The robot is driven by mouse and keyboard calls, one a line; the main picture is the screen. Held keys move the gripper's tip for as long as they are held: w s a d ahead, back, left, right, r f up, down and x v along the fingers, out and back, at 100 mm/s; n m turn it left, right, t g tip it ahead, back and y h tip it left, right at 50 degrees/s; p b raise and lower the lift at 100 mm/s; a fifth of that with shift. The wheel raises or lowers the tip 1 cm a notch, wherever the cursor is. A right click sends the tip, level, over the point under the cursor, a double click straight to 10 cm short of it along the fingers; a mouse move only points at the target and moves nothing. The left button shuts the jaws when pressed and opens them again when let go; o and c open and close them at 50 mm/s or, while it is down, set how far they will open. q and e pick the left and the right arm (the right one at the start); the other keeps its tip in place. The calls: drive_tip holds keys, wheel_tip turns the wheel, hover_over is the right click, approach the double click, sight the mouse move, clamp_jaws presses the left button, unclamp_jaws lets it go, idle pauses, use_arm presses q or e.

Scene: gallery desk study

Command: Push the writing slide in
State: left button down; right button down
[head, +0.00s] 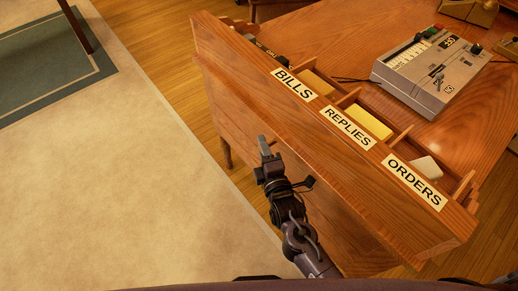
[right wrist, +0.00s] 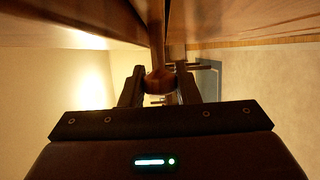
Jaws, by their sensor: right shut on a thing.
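In the head view my right gripper (head: 265,148) is in front of the wooden desk front (head: 305,178), below the label BILLS. In the right wrist view my right gripper (right wrist: 160,90) is shut on a small rounded brown wooden piece (right wrist: 160,80), which looks like a knob. In the head view the arm hides what the fingers hold. I cannot make out the writing slide as a separate board, nor how far out it stands. My left gripper is not in view.
A wooden organiser (head: 365,150) labelled BILLS, REPLIES and ORDERS stands along the desk's near edge. A grey device (head: 432,75) with buttons sits on the desktop (head: 350,45). The pale rug (head: 110,180) at left is open floor.

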drive_tip(key=shift+w+d, duration=0.1)
drive_tip(key=shift+d, duration=0.15)
drive_tip(key=c, duration=1.1)
unclamp_jaws()
drive_tip(key=shift+c, duration=0.2)
drive_tip(key=v, duration=0.7)
drive_tip(key=shift+s, duration=0.4)
